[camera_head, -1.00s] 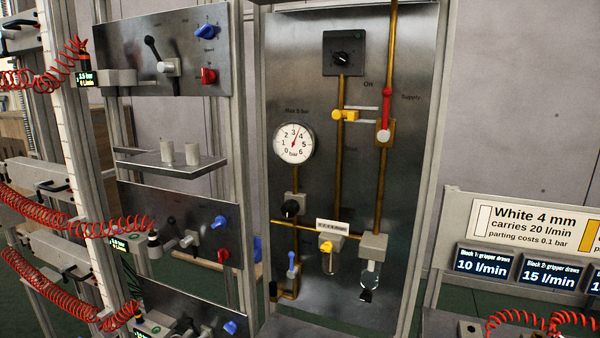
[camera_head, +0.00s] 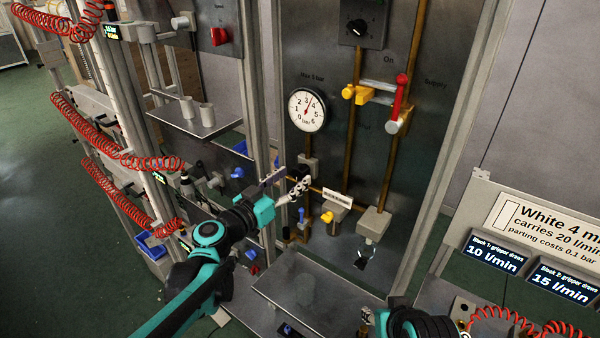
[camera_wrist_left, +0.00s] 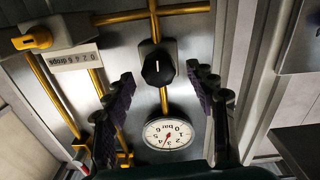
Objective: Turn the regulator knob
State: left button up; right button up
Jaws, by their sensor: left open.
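The regulator knob (camera_wrist_left: 158,68) is black with a white mark, on a grey block in the brass pipe beside the gauge. The wrist view shows it upside down. The round white pressure gauge (camera_head: 307,109) has its needle between 3 and 4; it also shows in the wrist view (camera_wrist_left: 168,133). My left gripper (camera_head: 293,178) is open in front of the panel. In the wrist view the knob lies between its two fingers, with space on both sides; I see no contact. In the head view the gripper is close to the knob. Only part of my right arm shows at the bottom edge.
A yellow valve (camera_head: 328,217) and a grey block (camera_head: 374,224) sit on the lower pipe. A red lever (camera_head: 402,87) is at upper right. An upright metal post (camera_head: 261,80) stands left of the panel. A metal shelf (camera_head: 300,287) juts out below.

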aim_at(296, 174)
pick_arm(q)
jog(key=x, duration=0.2)
jog(key=shift+w+d, duration=0.15)
jog(key=shift+d, duration=0.1)
jog(key=shift+w+d, duration=0.15)
jog(key=shift+w, duration=0.1)
jog(key=c, duration=1.2)
jog(key=shift+o, duration=0.2)
